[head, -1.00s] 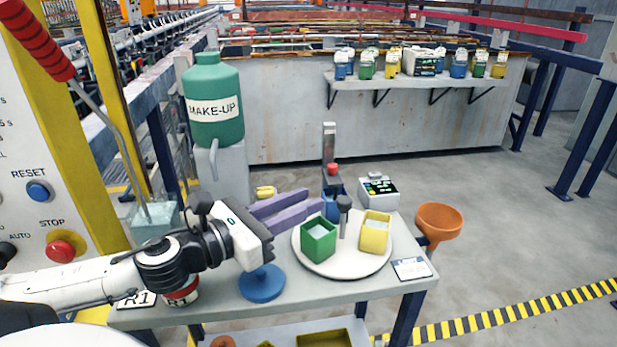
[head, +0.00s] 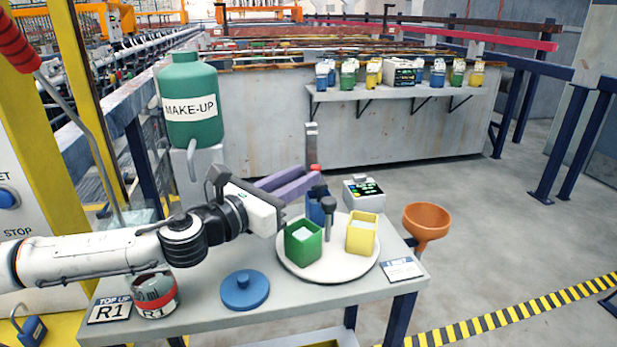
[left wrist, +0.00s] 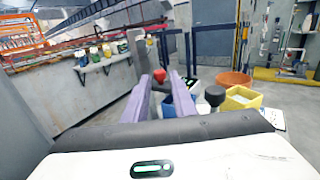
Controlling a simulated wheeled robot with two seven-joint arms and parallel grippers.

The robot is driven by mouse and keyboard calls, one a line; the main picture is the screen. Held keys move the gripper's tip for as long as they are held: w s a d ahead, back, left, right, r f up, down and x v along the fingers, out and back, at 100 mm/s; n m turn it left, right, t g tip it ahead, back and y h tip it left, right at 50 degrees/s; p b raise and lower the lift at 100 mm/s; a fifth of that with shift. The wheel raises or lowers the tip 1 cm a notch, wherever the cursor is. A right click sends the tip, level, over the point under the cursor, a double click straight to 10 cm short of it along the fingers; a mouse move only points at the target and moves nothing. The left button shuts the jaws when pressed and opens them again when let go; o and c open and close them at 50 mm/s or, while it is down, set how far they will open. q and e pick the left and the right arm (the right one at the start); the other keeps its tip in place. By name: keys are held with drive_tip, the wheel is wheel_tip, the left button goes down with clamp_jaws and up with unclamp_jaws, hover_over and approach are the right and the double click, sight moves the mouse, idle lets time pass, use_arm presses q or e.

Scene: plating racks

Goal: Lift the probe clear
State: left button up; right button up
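A red-topped piece (head: 315,167), probably the probe, shows at the grey upright post (head: 311,145) behind the turntable; its lower part is hidden. A blue container (head: 315,208) stands below it, partly hidden. My right gripper is not in view.
A meter (head: 364,192) and orange funnel (head: 427,222) are to the right. A blue lid (head: 245,290) lies on the bench front.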

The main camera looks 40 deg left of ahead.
use_arm(q)
drive_tip(key=shift+w+d, duration=0.1)
drive_tip(key=shift+w, duration=1.35)
clamp_jaws()
